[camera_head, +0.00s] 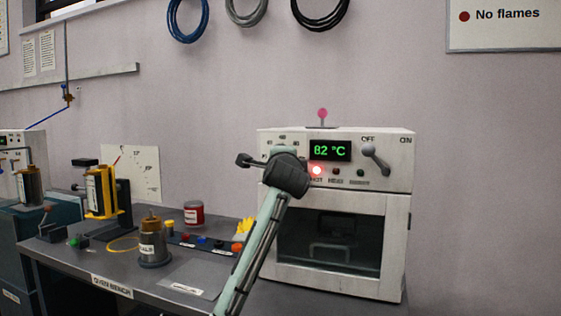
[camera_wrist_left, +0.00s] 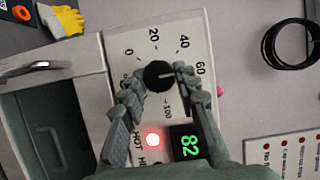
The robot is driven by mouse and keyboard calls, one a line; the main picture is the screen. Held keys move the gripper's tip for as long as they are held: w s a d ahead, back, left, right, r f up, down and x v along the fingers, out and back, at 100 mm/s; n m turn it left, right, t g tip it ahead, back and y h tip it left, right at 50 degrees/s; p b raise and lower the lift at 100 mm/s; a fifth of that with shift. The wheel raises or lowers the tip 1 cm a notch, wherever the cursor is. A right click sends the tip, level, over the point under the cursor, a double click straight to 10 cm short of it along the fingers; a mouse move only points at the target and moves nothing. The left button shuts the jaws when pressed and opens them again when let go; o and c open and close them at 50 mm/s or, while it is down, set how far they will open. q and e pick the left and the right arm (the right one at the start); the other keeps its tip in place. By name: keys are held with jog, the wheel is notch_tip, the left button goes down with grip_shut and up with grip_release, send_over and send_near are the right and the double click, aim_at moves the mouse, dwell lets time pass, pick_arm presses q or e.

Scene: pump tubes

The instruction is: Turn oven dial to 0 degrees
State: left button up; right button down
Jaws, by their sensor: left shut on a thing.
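The oven dial (camera_wrist_left: 158,75) is a round black knob on the oven's white panel, ringed by a printed scale with 0, 20, 40, 60 and 100 readable. A pale line on it points roughly toward the 60 side. My left gripper (camera_wrist_left: 157,80) is shut on the dial, one finger on each side. In the head view my left gripper (camera_head: 280,163) covers the dial. The white oven (camera_head: 340,284) has a green display (camera_head: 331,150) reading 82 °C. A red HOT lamp (camera_head: 317,170) is lit below it. My right gripper is not in view.
A lever switch (camera_head: 376,158) stands right of the display, between OFF and ON labels. The oven door (camera_head: 330,240) is closed. Left on the bench are a brass-topped pot (camera_head: 153,248), a red can (camera_head: 193,214) and yellow gloves (camera_wrist_left: 62,20).

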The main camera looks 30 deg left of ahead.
pick_arm(q)
jog(key=n+h, duration=0.3)
jog(key=n, duration=0.3)
jog(key=n+h, duration=0.4)
jog(key=n, duration=0.3)
jog(key=a+n+h, duration=0.1)
jog(key=n+h, duration=0.3)
jog(key=n, duration=0.2)
jog(key=shift+s+a+r, duration=0.1)
jog(key=shift+s+r, duration=0.05)
dwell(0.6)
jog(key=shift+n, duration=0.3)
dwell(0.3)
jog(key=o, duration=1.2)
jog(key=shift+c, duration=0.2)
jog(key=shift+r, duration=0.1)
jog(key=shift+s, duration=0.1)
jog(key=v, duration=1.1)
jog(key=shift+s, duration=0.45)
